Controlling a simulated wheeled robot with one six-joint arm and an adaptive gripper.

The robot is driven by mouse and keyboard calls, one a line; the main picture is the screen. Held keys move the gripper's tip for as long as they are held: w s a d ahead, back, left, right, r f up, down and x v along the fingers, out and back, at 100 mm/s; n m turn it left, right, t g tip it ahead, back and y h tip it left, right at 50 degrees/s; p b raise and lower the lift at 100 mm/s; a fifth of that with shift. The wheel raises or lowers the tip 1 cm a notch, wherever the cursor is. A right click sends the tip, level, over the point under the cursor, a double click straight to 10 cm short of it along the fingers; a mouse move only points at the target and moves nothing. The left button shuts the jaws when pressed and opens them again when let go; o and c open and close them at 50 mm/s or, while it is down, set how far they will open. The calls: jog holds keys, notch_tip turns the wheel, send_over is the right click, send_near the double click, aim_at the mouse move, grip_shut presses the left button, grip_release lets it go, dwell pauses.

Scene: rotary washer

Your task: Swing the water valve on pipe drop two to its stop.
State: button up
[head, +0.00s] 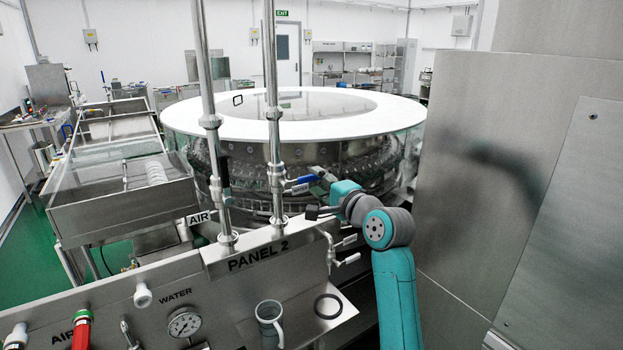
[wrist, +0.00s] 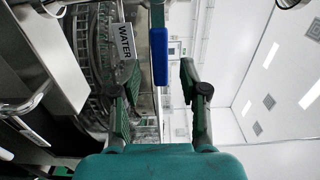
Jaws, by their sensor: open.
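The water valve (head: 277,180) sits on the right-hand vertical pipe above the PANEL 2 plate. Its blue lever (head: 304,179) sticks out to the right, roughly level, with a white WATER tag (head: 300,188) just below it. My gripper (head: 315,192) is open at the lever's outer end, its fingers spread. In the wrist view the blue lever (wrist: 159,57) points down the picture, its end between the two fingertips of my gripper (wrist: 160,80), with gaps showing on both sides. The WATER tag (wrist: 124,40) is left of it. Whether the lever's end is inside the jaws in depth is unclear.
The left pipe (head: 204,70) carries another valve with a lever hanging down and an AIR tag (head: 199,217). A large steel cabinet (head: 545,150) stands at the right.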

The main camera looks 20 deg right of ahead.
aim_at(313, 179)
jog(key=shift+x, duration=1.7)
grip_shut()
